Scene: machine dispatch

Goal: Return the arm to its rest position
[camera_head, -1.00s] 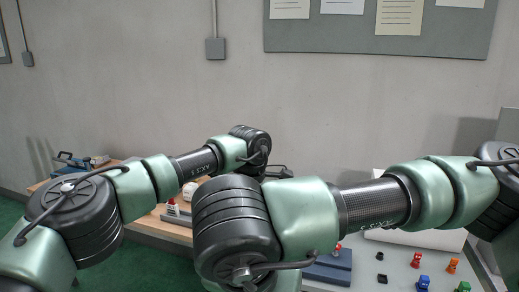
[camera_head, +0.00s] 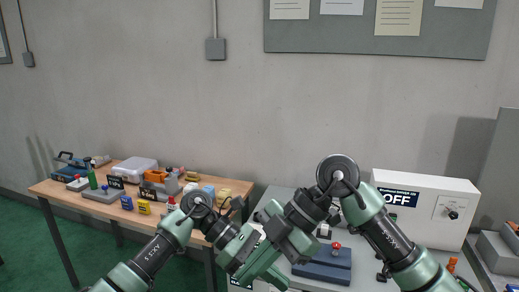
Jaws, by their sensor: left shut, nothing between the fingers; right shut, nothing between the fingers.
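Both my arms reach in from the bottom and bend downward, with their wrists crossing near the lower middle of the head view. My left arm comes in from the left, and its gripper (camera_head: 271,276) is the one further right, low in the picture. My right arm comes in from the right, and its gripper (camera_head: 237,263) lies just left of it. Both grippers are shut with nothing held. They overlap in the picture; I cannot tell whether they touch. The fingertips are partly hidden.
At the right, a grey bench (camera_head: 380,240) carries a white machine marked OFF (camera_head: 425,210) and a dark blue block with a red knob (camera_head: 323,265). Green floor (camera_head: 30,250) is open at lower left.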

